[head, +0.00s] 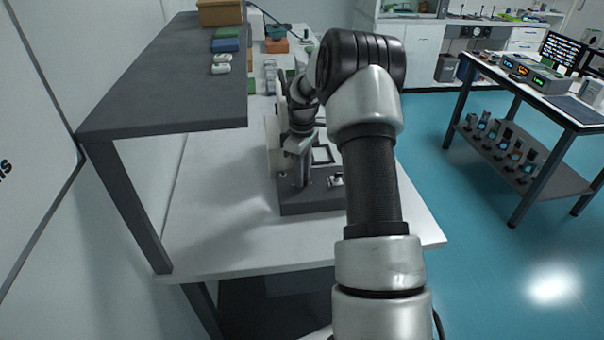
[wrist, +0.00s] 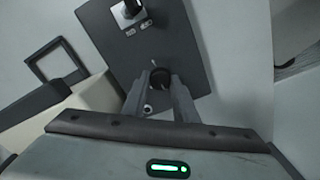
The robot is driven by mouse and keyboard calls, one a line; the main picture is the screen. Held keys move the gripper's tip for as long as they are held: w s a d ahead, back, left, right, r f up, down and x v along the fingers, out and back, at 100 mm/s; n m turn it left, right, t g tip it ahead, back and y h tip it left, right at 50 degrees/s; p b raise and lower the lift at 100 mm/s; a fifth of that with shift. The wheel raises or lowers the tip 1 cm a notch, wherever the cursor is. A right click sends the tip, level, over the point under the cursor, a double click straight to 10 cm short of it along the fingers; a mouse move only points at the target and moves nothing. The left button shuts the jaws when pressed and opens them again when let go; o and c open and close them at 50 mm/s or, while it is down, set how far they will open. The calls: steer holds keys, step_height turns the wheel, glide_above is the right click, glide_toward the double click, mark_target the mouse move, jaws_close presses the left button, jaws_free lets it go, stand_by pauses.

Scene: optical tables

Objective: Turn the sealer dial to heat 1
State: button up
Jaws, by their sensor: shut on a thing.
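The sealer (head: 312,203) stands on the white bench, with a dark grey base and a pale upright part at its left. In the wrist view its dark panel (wrist: 185,35) carries a round black dial (wrist: 160,77) with a small light mark by its upper edge. My gripper (wrist: 159,83) is shut on the dial, one finger on each side. In the head view my gripper (head: 298,172) is low over the sealer's base, and the dial is hidden. The heat numbers cannot be read.
A second black knob on a silver square (wrist: 127,10) sits farther up the panel. A dark shelf (head: 170,95) overhangs the bench's left side, holding small boxes. Bare bench top (head: 225,225) lies left of the sealer.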

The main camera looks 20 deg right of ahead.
steer(key=o, duration=1.1)
steer(key=shift+c, duration=0.2)
steer(key=shift+r, duration=0.15)
step_height(320, 180, up, 17)
steer(key=shift+p, duration=0.3)
